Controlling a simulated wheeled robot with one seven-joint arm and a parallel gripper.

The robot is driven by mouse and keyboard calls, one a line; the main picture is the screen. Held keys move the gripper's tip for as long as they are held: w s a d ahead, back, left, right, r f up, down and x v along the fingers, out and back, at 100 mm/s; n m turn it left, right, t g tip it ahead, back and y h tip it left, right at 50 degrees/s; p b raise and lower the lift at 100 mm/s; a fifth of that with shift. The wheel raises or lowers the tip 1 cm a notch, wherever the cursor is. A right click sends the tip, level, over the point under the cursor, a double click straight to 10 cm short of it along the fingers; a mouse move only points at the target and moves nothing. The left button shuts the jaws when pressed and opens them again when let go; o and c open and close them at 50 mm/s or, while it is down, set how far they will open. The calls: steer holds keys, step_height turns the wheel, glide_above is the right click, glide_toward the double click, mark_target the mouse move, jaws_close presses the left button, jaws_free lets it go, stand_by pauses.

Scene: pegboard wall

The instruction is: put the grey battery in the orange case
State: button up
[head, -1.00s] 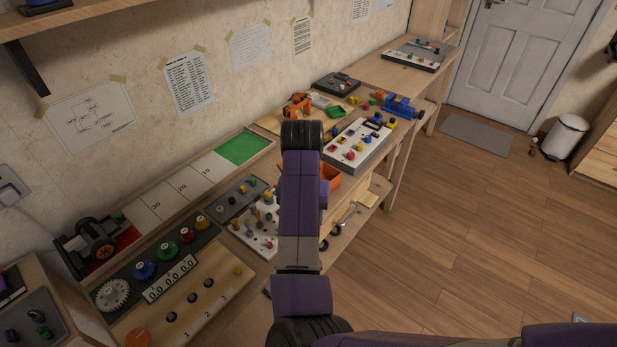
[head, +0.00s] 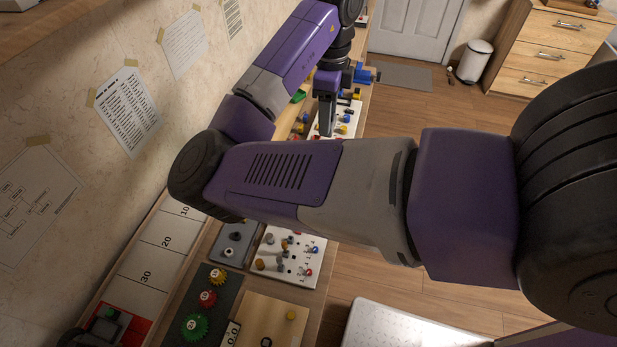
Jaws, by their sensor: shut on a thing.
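My gripper (head: 328,121) shows small in the head view, at the end of my arm, pointing down over the far part of the bench. It is in front of a white panel (head: 349,111) with coloured knobs. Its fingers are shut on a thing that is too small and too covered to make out. I cannot pick out the grey battery. I cannot pick out the orange case either; my arm covers much of the middle of the bench.
A white peg panel (head: 291,258) and a grey panel (head: 232,244) lie on the near bench. Coloured gears (head: 207,299) and a numbered strip (head: 147,276) are at the left. A blue vise (head: 365,75) is beyond my gripper. The floor (head: 400,107) right of the bench is clear.

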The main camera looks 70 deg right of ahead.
step_height(320, 180, down, 20)
steer(key=shift+r+b, duration=0.15)
steer(key=shift+b, duration=0.5)
steer(key=shift+f, duration=0.4)
steer(key=shift+f+b, duration=0.25)
steer(key=shift+b, duration=0.1)
steer(key=o, duration=1.2)
steer(key=shift+c, duration=0.2)
